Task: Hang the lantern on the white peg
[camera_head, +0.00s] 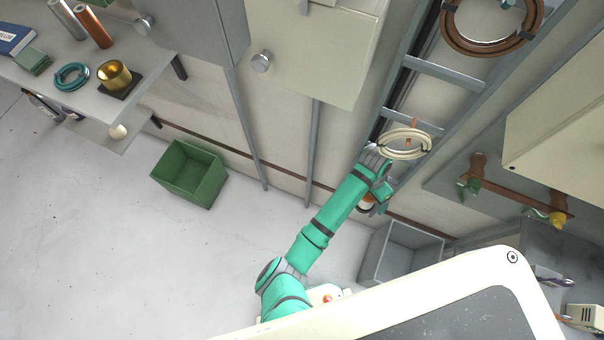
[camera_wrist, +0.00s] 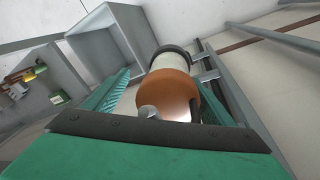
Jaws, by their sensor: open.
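A lantern-like object (camera_wrist: 168,88), with an orange rounded part, a white section and a dark rim, fills the middle of the wrist view. My gripper (camera_wrist: 163,78) is open, with one green finger on each side of this object; I cannot tell whether either finger touches it. In the head view my gripper (camera_head: 379,192) is low at the wall rack, and a small orange, white and dark part of the object (camera_head: 366,203) shows beside it, mostly hidden by my arm. I cannot pick out the white peg with certainty in either view.
A cream ring coil (camera_head: 391,153) hangs on the rack close above my gripper, and a brown coil (camera_head: 449,38) hangs higher. A grey bin (camera_head: 376,262) stands right of my arm. A copper rail (camera_head: 515,195) is at the right. A green bin (camera_head: 172,187) stands on open floor.

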